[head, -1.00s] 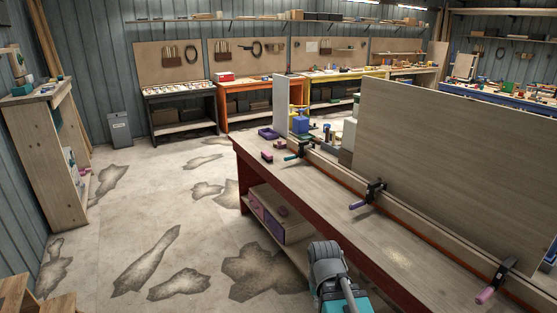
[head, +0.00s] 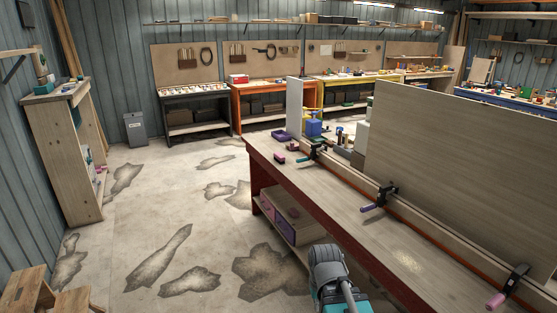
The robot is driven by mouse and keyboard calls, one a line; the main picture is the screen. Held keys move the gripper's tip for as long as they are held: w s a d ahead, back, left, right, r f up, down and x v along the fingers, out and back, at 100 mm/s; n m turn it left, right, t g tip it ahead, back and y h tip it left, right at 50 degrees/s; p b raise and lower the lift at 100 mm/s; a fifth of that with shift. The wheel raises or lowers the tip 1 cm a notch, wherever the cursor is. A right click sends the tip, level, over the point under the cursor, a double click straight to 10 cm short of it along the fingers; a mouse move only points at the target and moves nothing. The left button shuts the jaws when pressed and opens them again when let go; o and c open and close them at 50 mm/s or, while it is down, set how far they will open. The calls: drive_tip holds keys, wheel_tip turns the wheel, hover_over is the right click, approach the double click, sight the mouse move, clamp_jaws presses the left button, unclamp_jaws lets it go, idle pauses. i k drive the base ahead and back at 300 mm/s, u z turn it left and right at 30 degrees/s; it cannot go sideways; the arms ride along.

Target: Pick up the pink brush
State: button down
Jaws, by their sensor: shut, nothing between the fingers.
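A small pink block-like thing, which looks like the pink brush (head: 279,157), lies on the wooden workbench (head: 330,204) near its far left end. It is too small to make out bristles or a handle. Nothing touches it that I can see. My gripper is not in view; only a grey and teal part of my arm shows at the bottom, near the bench's front side and well short of the pink thing.
Clamps (head: 379,196) with screw handles stand along the bench beside a large upright wooden panel (head: 460,170). A purple tray (head: 281,136) and a blue container (head: 313,127) are at the far end. Open floor (head: 155,225) lies left of the bench; a wooden stool (head: 35,292) stands lower left.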

sight(277, 157)
drive_tip(key=u, duration=0.05)
drive_tip(key=i, duration=0.9)
drive_tip(key=z, duration=0.05)
